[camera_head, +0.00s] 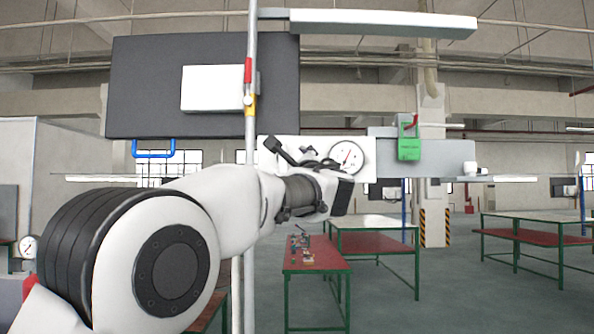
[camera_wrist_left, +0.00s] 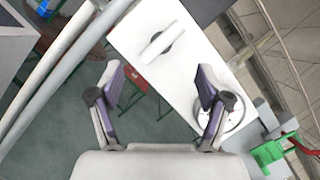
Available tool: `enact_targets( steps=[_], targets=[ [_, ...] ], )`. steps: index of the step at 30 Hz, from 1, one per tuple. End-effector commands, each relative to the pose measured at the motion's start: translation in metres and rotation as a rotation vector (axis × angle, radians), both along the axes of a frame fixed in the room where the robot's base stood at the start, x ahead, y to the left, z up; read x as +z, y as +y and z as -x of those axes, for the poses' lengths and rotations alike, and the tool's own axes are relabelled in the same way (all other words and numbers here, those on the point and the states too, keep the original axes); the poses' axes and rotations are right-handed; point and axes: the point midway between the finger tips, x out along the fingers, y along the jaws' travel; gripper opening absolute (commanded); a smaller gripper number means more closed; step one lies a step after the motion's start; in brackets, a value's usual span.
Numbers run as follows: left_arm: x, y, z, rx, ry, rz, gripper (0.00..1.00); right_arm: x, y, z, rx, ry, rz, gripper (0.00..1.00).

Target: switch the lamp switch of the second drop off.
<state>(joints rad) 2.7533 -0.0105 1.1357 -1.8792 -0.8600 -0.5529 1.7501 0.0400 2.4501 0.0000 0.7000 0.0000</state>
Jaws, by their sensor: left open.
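My left gripper (camera_head: 288,148) is raised in front of a white panel (camera_head: 378,148) and hides part of it. In the left wrist view its two fingers (camera_wrist_left: 158,75) are spread apart with nothing between them. Beyond the fingertips, the white panel (camera_wrist_left: 130,38) carries a white and dark knob-like switch (camera_wrist_left: 163,45), apart from the fingers. I cannot tell whether it is on or off. A round white gauge (camera_head: 347,157) sits on the same panel. A long lamp (camera_head: 385,22) hangs above. My right gripper is not in view.
A green box (camera_head: 409,149) with a red handle is mounted right of the gauge. A vertical pipe (camera_head: 251,120) with red and yellow parts runs close left of the gripper. A dark board (camera_head: 145,80) hangs behind. Green-framed tables (camera_head: 315,257) stand on the grey floor beyond.

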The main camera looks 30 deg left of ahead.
Motion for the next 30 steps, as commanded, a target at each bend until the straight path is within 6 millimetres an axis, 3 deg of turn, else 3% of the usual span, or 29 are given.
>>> enact_targets(
  steps=[3, 7, 24, 26, 29, 30],
  targets=[
    [-0.006, -0.020, 0.018, 0.000, 0.000, -0.003, 0.77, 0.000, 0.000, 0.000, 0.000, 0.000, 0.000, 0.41],
    [-0.011, -0.031, 0.028, -0.001, 0.000, 0.001, 0.77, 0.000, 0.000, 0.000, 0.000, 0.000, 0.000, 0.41],
    [-0.016, -0.033, 0.027, 0.000, 0.005, 0.002, 0.77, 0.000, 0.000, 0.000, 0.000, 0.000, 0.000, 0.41],
    [-0.027, -0.033, 0.020, 0.000, 0.023, 0.003, 0.77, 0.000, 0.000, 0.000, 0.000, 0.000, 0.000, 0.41],
    [-0.071, -0.031, -0.008, 0.001, 0.095, 0.007, 0.77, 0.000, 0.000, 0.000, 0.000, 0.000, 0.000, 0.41],
    [-0.097, -0.029, -0.023, 0.002, 0.137, 0.009, 0.77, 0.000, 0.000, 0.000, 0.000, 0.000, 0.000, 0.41]
  ],
)
